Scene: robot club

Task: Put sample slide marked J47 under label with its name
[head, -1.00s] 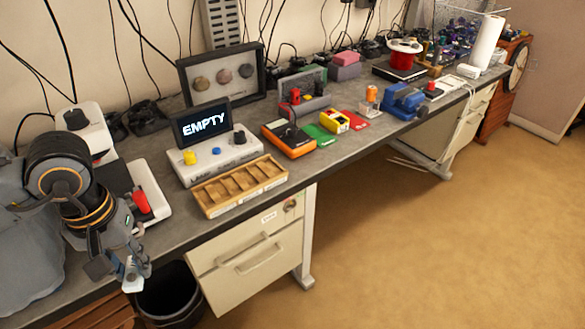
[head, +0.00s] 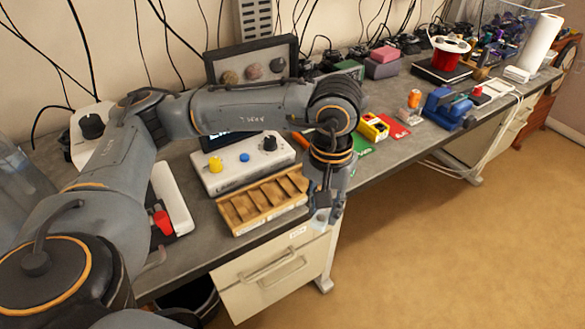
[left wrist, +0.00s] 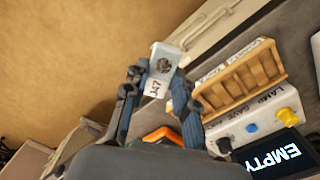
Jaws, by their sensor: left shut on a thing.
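My left gripper (head: 322,208) is shut on a pale sample slide (head: 320,217), held in the air just off the right end of the wooden rack. In the left wrist view the slide (left wrist: 162,70) sits between the fingertips (left wrist: 155,80). It carries a dark round spot and a white label reading J47. The wooden slotted rack (head: 240,224) lies at the table's front edge; its slots look empty. In the left wrist view the rack (left wrist: 243,82) shows white labels on its front edge, too small to read. My right gripper is not in view.
A white control box (head: 228,179) with yellow and blue knobs stands behind the rack. Its screen (left wrist: 275,157) reads EMPTY. A white device with a red part (head: 162,222) stands left. A drawer cabinet (head: 275,278) is below, and open floor lies in front.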

